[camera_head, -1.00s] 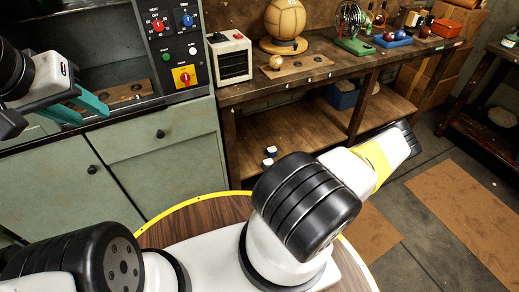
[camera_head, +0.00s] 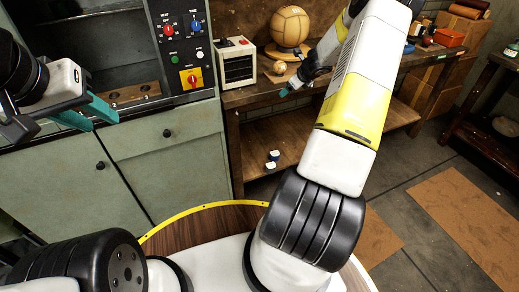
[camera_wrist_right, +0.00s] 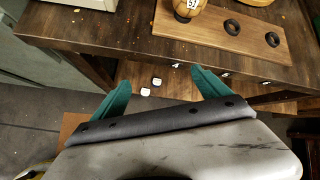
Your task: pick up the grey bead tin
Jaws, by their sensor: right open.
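Two small white-topped containers stand on the lower shelf of the wooden bench, a back one (camera_head: 274,155) and a front one (camera_head: 270,165). In the right wrist view the back one (camera_wrist_right: 157,81) and front one (camera_wrist_right: 145,92) show between my fingers, farther below. I cannot tell whether either is the grey bead tin. My right gripper (camera_wrist_right: 161,80) is open and empty near the bench's front edge; in the head view its teal tip (camera_head: 285,91) shows in front of the bench top. My left gripper (camera_head: 94,112) is open and empty before the green cabinet.
On the bench top (camera_head: 245,97) are a white box (camera_head: 236,65), a large leather ball (camera_head: 290,26) on a stand, and a wooden board with holes (camera_wrist_right: 225,30) bearing a small numbered ball (camera_wrist_right: 190,6). A round yellow-rimmed table (camera_head: 200,222) lies nearer me.

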